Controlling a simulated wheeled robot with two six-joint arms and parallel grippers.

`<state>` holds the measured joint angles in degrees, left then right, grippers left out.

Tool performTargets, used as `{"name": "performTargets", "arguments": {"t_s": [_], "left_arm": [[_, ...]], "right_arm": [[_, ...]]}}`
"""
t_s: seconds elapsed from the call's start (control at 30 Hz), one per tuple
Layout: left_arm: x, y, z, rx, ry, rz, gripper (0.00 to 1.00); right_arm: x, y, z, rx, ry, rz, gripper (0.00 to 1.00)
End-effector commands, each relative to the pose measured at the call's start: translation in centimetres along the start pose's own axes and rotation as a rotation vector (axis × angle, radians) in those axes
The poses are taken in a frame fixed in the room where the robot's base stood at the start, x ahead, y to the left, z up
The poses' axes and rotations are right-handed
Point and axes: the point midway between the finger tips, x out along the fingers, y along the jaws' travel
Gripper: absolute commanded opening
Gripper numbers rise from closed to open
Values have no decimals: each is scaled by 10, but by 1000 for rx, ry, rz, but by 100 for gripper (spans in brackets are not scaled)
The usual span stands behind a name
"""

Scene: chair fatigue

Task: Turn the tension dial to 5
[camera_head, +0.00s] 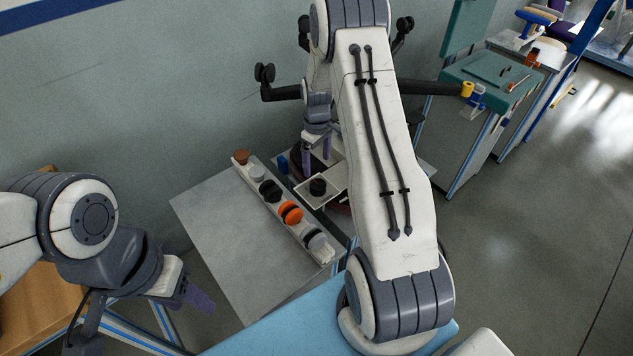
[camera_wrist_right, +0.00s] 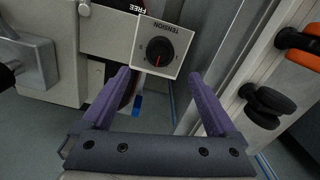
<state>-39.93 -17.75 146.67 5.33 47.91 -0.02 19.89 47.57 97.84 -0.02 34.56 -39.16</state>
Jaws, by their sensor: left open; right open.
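The tension dial is a black round knob (camera_wrist_right: 160,50) on a white plate marked TENSION, in the right wrist view. In the head view the dial (camera_head: 318,187) sits on a small white box. My right gripper (camera_wrist_right: 159,73) is open, its purple fingers on either side below the dial plate, apart from the knob. It hangs above the dial in the head view (camera_head: 317,147). My left gripper (camera_head: 190,290) is open and empty at the lower left, far from the dial.
A white rack (camera_head: 264,190) of brown, grey, black and orange wheel-like parts stands on the grey table (camera_head: 225,230), left of the dial. A teal-topped workbench (camera_head: 490,75) stands at upper right.

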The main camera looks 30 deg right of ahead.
Motion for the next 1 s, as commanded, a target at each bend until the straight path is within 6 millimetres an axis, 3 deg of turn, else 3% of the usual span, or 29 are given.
{"name": "performTargets", "arguments": {"t_s": [0.53,0.7,1.0], "left_arm": [[-12,1,-1,0,0,0,50],[-13,1,-1,0,0,0,50],[-13,1,-1,0,0,0,50]], "right_arm": [[88,0,1,1,-2,-2,94],[100,0,0,1,-1,-1,94],[102,0,0,1,0,0,94]]}}
